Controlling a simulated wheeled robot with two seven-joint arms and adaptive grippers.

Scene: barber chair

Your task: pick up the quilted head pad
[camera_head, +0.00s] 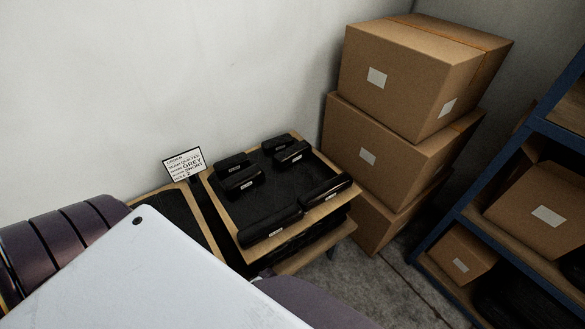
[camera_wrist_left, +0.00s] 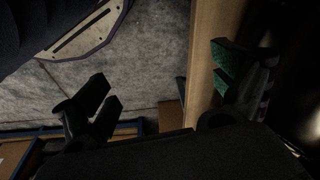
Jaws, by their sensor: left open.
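Several black pads with small white labels lie on an open wooden tray (camera_head: 345,199) in the head view. Smaller ones, such as this back pad (camera_head: 232,162) and this one beside it (camera_head: 243,181), lie toward the rear. Two longer pads, a front left one (camera_head: 268,227) and a front right one (camera_head: 325,190), lie along the front edge. I cannot tell which is quilted. My left gripper (camera_wrist_left: 158,84) is open in the left wrist view, with a wooden board (camera_wrist_left: 203,60) showing near its right finger. No pad is seen between its fingers. My right gripper is not in view.
A small printed sign (camera_head: 184,165) stands left of the tray; its readable words include "grey". Stacked cardboard boxes (camera_head: 392,80) stand right of the tray. A blue shelf (camera_head: 556,134) holds more boxes. Purple padded upholstery (camera_head: 62,243) is at lower left. Grey floor (camera_head: 385,292) lies between.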

